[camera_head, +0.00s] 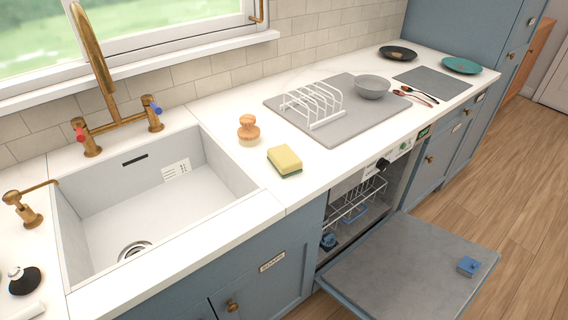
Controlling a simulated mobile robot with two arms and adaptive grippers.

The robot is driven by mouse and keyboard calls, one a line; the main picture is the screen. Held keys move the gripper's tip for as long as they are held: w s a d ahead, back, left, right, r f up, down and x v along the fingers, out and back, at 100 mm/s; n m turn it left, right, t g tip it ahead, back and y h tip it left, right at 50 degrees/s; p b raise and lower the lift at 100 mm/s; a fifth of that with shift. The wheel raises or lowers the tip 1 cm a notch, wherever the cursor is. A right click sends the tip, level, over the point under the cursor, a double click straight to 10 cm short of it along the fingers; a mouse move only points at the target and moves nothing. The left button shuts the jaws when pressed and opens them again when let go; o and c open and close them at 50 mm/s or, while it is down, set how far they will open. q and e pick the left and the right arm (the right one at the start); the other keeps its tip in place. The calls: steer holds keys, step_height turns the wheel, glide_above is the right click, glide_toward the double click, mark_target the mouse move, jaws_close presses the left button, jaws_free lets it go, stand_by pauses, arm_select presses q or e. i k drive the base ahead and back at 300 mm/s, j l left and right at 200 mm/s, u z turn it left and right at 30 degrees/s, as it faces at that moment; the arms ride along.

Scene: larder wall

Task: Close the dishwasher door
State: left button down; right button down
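The dishwasher door (405,265) is folded down, wide open, and lies about level at the lower right of the head view. Its grey inner face points up, with a small blue piece (468,265) on it near the outer right side. The dishwasher (343,228) stands under the white counter, its inside exposed. A white wire rack (352,207) shows inside, with a small blue part (328,241) low at the left. A control strip with a dark knob (383,164) runs above the opening. Neither gripper is in view.
A white sink (100,205) with a brass tap (97,60) is at the left. On the counter are a brush (248,130), a sponge (285,160), a plate rack (312,105), a grey bowl (371,87) and plates. Wooden floor (520,170) is clear at the right.

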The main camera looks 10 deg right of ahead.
mark_target(406, 268)
steer(key=l+u, duration=0.2)
steer(key=l, duration=0.25)
steer(key=k+l+u, duration=0.15)
steer(key=l, duration=0.25)
steer(key=k+l+u, duration=0.2)
steer(key=l, duration=0.2)
steer(key=l+u, duration=0.2)
steer(key=l, duration=0.2)
steer(key=k+l, duration=0.15)
steer(key=l, duration=0.25)
steer(key=k+l, duration=0.15)
steer(key=l, duration=0.25)
steer(key=k+l, duration=0.15)
steer(key=l, duration=0.3)
steer(key=k+l+u, duration=0.1)
steer(key=l, duration=0.3)
steer(key=k+l, duration=0.2)
steer(key=l, duration=0.2)
steer(key=k+l, duration=0.2)
steer(key=l, duration=0.2)
